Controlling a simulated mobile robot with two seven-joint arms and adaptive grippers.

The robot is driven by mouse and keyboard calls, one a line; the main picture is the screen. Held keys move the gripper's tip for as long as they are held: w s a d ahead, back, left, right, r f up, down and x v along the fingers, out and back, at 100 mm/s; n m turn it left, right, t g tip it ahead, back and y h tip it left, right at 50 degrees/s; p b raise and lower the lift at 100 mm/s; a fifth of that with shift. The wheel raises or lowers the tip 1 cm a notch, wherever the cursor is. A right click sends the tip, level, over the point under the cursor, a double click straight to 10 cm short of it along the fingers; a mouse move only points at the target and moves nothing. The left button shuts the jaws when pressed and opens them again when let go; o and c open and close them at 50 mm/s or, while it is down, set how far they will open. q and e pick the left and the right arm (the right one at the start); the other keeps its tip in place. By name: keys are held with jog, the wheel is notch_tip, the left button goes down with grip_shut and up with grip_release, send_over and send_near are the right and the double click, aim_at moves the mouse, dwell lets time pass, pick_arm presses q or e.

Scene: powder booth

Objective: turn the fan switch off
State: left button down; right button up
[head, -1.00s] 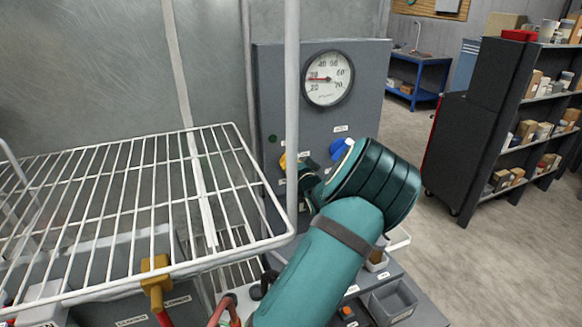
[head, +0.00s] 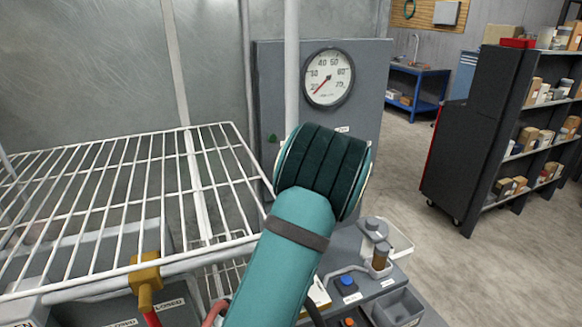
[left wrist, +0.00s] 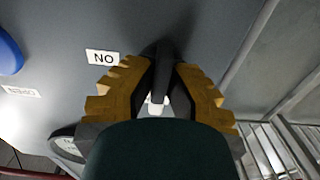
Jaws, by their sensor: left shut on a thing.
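The fan switch shows in the left wrist view as a dark upright handle (left wrist: 162,70) on the grey panel, with a white piece at its lower end. My left gripper (left wrist: 160,92) has its two yellow-brown fingers closed around it, one on each side. An upside-down ON label (left wrist: 103,57) sits on the panel beside the handle. In the head view my left arm covers the switch and the fingers, on the front of the grey control panel (head: 362,120). The switch's exact angle is hard to tell. My right gripper is in neither view.
A round gauge (head: 328,78) is on the panel above my arm. A white wire rack (head: 90,190) stands at left, with a yellow handle (head: 145,272) below it. A blue button (head: 346,283) and grey bin (head: 398,306) are at the front. Dark shelving (head: 480,120) stands right across open floor.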

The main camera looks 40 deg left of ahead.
pick_arm(q)
jog(key=shift+r, duration=0.15)
dwell(0.3)
jog(key=c, duration=1)
grip_release()
jog(key=v, duration=1.2)
jog(key=shift+f, duration=0.2)
